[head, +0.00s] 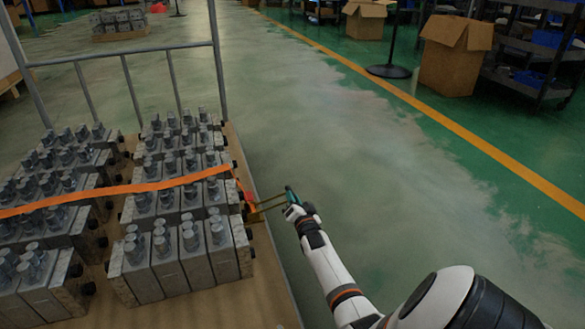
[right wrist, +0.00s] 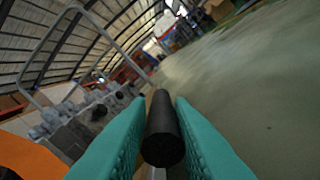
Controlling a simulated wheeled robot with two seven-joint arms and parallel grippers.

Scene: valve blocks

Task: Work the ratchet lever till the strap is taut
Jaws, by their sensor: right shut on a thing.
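An orange strap (head: 120,189) runs across the tops of the grey valve blocks (head: 175,265) to the right edge of the load. There it meets the ratchet, whose red part (head: 247,197) and brass-coloured lever (head: 270,204) stick out to the right past the blocks. My right gripper (head: 291,196) is shut on the lever's outer end. In the right wrist view, the black grip of the lever (right wrist: 162,130) lies between the teal fingers. Orange strap also shows at the lower left there (right wrist: 25,155). My left gripper is in neither view.
The blocks stand in rows on a wooden cart deck (head: 262,295) with a grey metal rail (head: 130,54) at its far end. Cardboard boxes (head: 455,60), a post base (head: 388,71) and shelving stand farther back.

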